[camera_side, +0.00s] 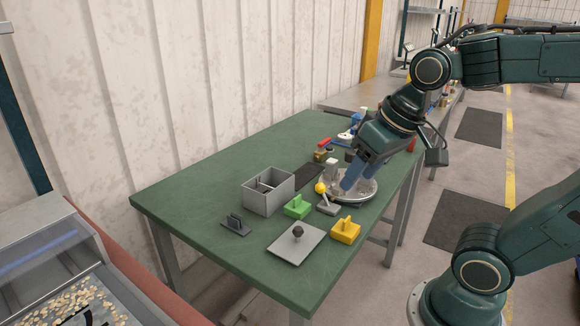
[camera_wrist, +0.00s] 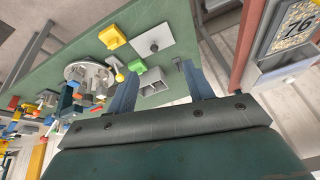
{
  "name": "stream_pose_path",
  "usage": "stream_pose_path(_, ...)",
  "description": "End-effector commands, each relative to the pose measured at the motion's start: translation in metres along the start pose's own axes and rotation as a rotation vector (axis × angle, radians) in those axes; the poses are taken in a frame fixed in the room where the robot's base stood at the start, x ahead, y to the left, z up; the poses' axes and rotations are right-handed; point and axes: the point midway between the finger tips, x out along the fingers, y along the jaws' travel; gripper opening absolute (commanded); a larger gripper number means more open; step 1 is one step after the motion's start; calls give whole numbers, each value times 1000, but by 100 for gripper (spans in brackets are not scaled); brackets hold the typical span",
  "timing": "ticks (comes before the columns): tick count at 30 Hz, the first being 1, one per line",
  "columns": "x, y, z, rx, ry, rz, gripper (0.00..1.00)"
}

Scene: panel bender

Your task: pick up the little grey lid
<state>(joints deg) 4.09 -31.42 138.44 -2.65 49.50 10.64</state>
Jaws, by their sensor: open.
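The little grey lid (camera_side: 236,226) is a small dark grey plate with an upright grip on top. It lies flat on the green table, near its front left edge in the side view. In the wrist view it is a small dark shape (camera_wrist: 179,63) beside the right finger, partly hidden. My gripper (camera_side: 357,178) has blue fingers and is open and empty. In the side view it appears over the round metal plate, well to the right of the lid. The two fingers also show in the wrist view (camera_wrist: 160,72), apart.
A grey open box (camera_side: 268,205) with dividers stands behind the lid. A larger grey plate with a black knob (camera_side: 288,250), a green lid (camera_side: 297,209) and a yellow lid (camera_side: 345,234) lie to the right. The round metal plate (camera_side: 366,192) carries parts. Clutter fills the far end.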

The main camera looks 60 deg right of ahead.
Motion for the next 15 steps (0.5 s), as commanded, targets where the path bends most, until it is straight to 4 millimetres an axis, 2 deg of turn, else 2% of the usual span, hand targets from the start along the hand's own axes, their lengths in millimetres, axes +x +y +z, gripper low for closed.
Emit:
stream_pose_path(6,26,4,-30,183,-70,11,52)
stream_pose_path(15,69,16,-65,435,-159,27,52)
